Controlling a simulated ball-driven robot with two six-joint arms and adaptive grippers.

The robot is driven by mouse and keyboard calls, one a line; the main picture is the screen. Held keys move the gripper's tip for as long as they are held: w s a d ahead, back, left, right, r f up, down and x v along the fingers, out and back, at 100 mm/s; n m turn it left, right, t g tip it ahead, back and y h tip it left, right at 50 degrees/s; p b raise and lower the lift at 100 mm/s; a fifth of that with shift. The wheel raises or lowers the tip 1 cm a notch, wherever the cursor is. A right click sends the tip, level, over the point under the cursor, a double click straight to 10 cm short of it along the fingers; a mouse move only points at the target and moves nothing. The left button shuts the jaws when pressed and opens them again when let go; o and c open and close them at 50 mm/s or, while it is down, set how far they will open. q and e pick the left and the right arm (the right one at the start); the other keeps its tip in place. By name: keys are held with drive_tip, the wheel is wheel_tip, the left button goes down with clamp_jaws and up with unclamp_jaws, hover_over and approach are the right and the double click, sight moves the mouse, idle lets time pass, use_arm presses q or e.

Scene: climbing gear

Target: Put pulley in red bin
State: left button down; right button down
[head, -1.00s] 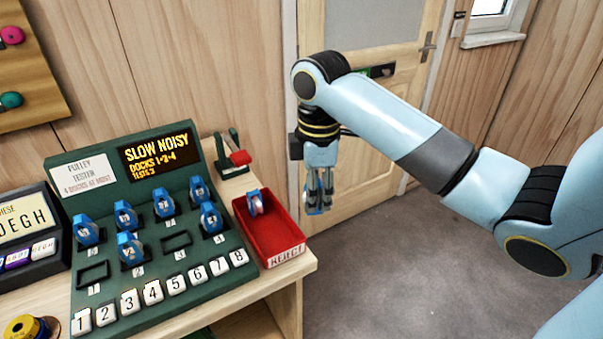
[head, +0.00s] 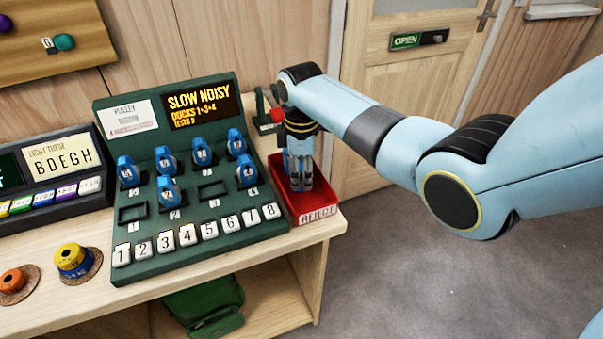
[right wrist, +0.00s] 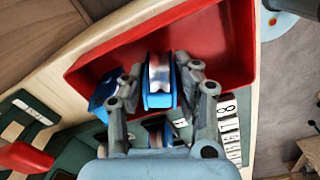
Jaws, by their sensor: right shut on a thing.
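The red bin (head: 323,197) with a "REJECT" label stands at the right end of the bench; it also shows in the right wrist view (right wrist: 225,40). My right gripper (head: 300,186) points down over the bin. It is shut on a blue pulley with a pale wheel (right wrist: 159,78), seen between the fingers in the right wrist view. In the head view the fingers mostly hide this pulley. Whether the held pulley touches the bin floor I cannot tell. My left gripper is out of view.
The green pulley tester (head: 200,215) stands left of the bin, with several blue pulleys in its docks. Its display (head: 198,107) reads "SLOW NOISY". A red-handled lever (head: 277,115) is behind the bin. Open floor lies right of the bench.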

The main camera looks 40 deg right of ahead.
sight(302, 166)
drive_tip(key=shift+f, duration=0.2)
drive_tip(key=c, duration=1.2)
unclamp_jaws()
drive_tip(key=shift+c, duration=0.2)
drive_tip(key=shift+r, duration=0.4)
wheel_tip(302, 166, up, 12)
drive_tip(key=shift+f+p, duration=0.25)
drive_tip(key=shift+p, duration=0.05)
drive_tip(key=shift+f, duration=0.1)
